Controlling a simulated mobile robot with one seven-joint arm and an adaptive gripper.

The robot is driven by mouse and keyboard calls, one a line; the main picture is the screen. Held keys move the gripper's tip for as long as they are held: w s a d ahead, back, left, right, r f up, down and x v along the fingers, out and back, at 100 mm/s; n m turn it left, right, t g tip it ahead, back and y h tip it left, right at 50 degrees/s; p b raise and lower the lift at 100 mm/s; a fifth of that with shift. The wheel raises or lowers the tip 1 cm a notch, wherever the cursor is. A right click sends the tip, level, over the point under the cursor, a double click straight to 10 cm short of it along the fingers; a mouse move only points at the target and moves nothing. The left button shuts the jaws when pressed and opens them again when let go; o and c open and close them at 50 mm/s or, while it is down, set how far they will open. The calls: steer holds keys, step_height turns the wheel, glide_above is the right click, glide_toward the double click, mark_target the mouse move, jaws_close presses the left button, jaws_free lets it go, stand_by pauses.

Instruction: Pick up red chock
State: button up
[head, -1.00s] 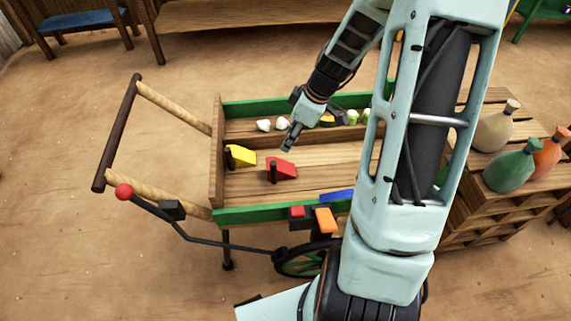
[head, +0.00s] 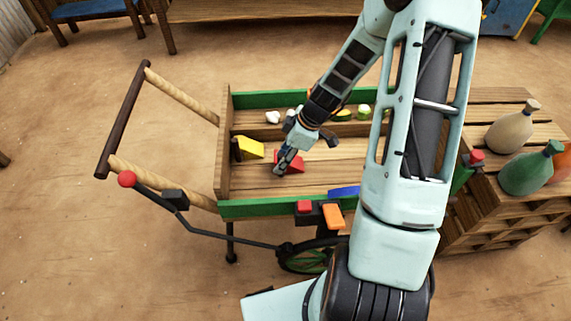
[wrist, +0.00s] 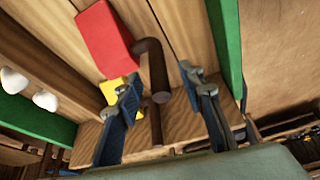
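The red chock (head: 296,157) is a wedge lying on the wooden cart bed, partly hidden behind my gripper (head: 283,166) in the head view. In the wrist view the red chock (wrist: 103,38) shows at the upper left with its dark brown bent handle (wrist: 157,70). My gripper (wrist: 161,80) is open, its two fingers apart. In that view the handle appears between the fingers; I cannot tell whether either finger touches it.
A yellow chock (head: 250,148) with a dark handle lies to the left. Green side rails (head: 270,207) edge the cart. White pieces (head: 272,117) sit along the far side, and a blue piece (head: 344,192) lies near the front rail.

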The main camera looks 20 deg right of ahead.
steer(key=shift+w+a+f, duration=0.1)
steer(key=shift+a+f, duration=0.1)
steer(key=shift+f, duration=0.35)
jaws_close()
steer(key=shift+r, duration=0.1)
